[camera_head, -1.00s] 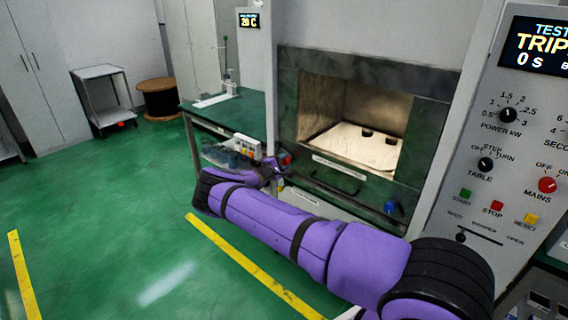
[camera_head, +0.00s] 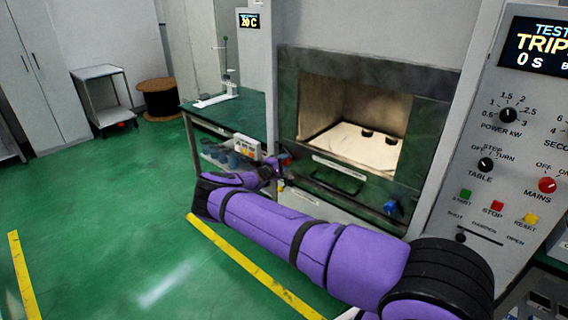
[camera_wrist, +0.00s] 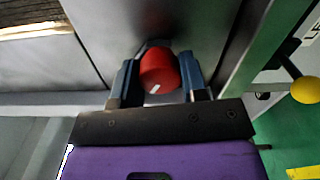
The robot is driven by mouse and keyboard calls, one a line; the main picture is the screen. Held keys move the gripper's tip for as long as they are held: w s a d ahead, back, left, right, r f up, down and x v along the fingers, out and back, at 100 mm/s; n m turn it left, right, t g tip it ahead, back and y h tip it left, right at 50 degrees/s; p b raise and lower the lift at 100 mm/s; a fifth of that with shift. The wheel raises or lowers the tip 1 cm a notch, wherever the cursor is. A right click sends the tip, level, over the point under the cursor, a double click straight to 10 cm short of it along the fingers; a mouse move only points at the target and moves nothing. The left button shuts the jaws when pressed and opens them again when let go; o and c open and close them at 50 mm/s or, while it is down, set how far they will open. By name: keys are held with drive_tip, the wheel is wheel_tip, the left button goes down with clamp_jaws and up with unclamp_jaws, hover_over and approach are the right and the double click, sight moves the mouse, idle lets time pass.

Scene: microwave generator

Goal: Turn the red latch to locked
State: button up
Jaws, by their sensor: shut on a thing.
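The red latch (camera_wrist: 160,72) shows in the wrist view as a round red knob with a small white mark near its lower edge. It sits on the grey metal front of the oven. My gripper (camera_wrist: 160,80) has one finger on each side of the knob and is shut on it. In the head view, my gripper (camera_head: 283,166) is at the lower left corner of the oven front, and only a small bit of red shows there.
The oven chamber (camera_head: 350,110) is open, with a pale floor inside. A blue knob (camera_head: 390,207) is at the lower right of its front. A green-topped bench (camera_head: 225,115) stands close on the left. A yellow ball (camera_wrist: 305,90) is at the right in the wrist view.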

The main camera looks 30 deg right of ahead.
drive_tip(key=o, duration=0.9)
drive_tip(key=shift+o, duration=0.2)
drive_tip(key=v, duration=1.1)
drive_tip(key=shift+d+r, duration=0.1)
